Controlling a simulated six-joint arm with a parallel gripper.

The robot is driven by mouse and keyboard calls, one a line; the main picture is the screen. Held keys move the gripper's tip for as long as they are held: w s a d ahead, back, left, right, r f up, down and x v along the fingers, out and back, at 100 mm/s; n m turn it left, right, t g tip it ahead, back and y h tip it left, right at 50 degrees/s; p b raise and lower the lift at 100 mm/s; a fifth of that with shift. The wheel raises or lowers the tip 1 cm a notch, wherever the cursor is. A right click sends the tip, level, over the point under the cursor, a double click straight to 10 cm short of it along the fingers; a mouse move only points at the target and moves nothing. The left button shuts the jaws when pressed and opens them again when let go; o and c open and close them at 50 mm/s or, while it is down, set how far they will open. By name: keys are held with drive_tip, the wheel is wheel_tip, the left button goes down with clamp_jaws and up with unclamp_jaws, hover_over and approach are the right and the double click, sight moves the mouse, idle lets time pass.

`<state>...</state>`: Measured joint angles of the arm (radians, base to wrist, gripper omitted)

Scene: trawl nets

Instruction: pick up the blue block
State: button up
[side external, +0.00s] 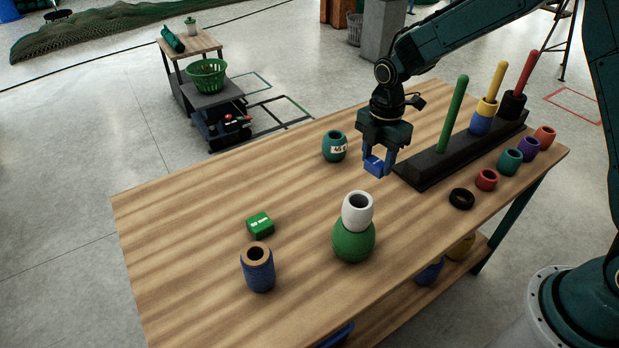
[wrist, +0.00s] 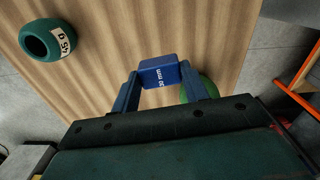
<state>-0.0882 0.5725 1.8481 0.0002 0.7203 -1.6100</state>
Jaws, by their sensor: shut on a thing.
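The blue block (side external: 374,165) is held between the fingers of my gripper (side external: 377,162), above the wooden table. In the wrist view the blue block (wrist: 159,72) sits between the two blue fingertips of my gripper (wrist: 160,85), with white lettering on its face. The gripper is shut on it. The fingers cover parts of its sides.
A teal ring (side external: 335,146) with a label stands left of the gripper. A black peg rack (side external: 425,172) is close on the right. A white ring (side external: 357,210) on a green float (side external: 353,242), a green block (side external: 260,224) and a blue spool (side external: 258,270) stand nearer the front.

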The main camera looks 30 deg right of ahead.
sight(376, 161)
wheel_tip(376, 161, up, 9)
drive_tip(key=shift+f, duration=0.15)
drive_tip(key=shift+w+a, duration=0.1)
idle(0.7)
